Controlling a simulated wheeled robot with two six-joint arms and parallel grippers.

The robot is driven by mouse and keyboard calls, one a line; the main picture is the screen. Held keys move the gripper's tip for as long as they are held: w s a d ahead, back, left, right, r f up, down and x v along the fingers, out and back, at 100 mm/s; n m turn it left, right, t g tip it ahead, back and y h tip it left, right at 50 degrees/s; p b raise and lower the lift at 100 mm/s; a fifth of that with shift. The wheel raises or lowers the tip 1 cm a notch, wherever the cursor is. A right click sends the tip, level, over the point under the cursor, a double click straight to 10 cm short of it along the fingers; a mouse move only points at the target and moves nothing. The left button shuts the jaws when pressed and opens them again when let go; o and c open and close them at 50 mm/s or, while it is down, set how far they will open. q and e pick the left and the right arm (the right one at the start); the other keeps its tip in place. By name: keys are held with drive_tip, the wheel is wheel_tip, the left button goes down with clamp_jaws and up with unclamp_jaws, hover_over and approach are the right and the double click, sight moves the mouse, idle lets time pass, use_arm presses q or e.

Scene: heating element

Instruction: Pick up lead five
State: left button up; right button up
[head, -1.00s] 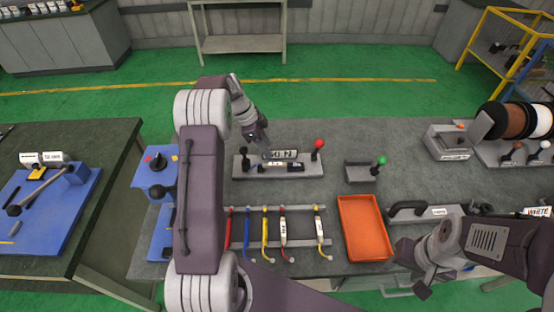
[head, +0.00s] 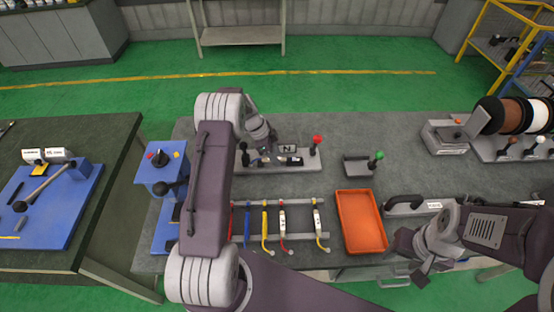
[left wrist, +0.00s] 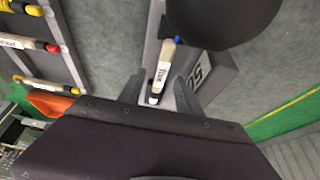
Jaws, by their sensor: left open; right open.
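A short lead (left wrist: 163,64) with a white label, a dark end and a blue tip lies on a grey fixture (left wrist: 206,80) in the left wrist view. The label's word is too small to read surely. In the head view the fixture (head: 300,167) has a black knob at left and a red knob at right. My left gripper (left wrist: 157,95) is open, its fingers on either side of the lead's dark end; contact cannot be told. In the head view my left gripper (head: 265,154) hides part of the fixture. My right gripper (head: 418,266) is open and empty at the front right.
A rack (head: 239,238) with several coloured leads stands in front of the fixture. An orange tray (head: 362,222) lies right of it. A blue switch box (head: 161,168) stands at left.

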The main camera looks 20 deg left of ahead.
use_arm(q)
drive_tip(key=shift+f+b, duration=0.2)
drive_tip(key=shift+b, duration=0.25)
idle(0.5)
clamp_jaws()
